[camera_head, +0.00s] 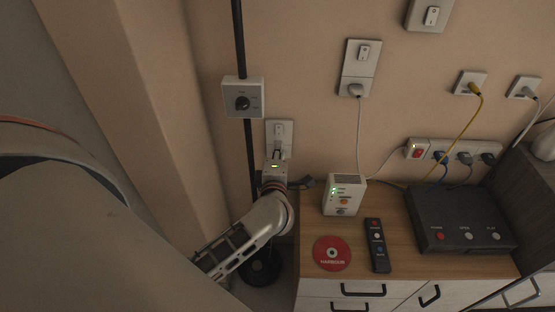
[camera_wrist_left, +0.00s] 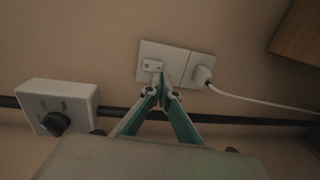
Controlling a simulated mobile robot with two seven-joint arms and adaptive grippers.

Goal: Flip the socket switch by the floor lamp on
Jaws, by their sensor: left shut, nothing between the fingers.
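The socket plate (camera_head: 288,128) is on the wall beside the black lamp pole (camera_head: 239,40). Its small white rocker switch (camera_head: 280,129) is in the upper part; the lower part is hidden behind my gripper. My left gripper (camera_head: 277,155) is in front of the plate, just below the switch. In the left wrist view the plate (camera_wrist_left: 176,62) lies sideways, with the rocker switch (camera_wrist_left: 152,65) at left and a white plug (camera_wrist_left: 203,76) at right. The shut, empty fingertips (camera_wrist_left: 164,88) overlap the switch's lower edge; I cannot tell whether they touch. The rocker's position is unclear. My right gripper is not in view.
A dial box (camera_head: 243,98) is on the wall by the pole, up and left of my gripper. A second switched socket (camera_head: 358,68) is to the right. A wooden cabinet (camera_head: 400,210) holds a white device (camera_head: 343,195), red disc, remote and black box.

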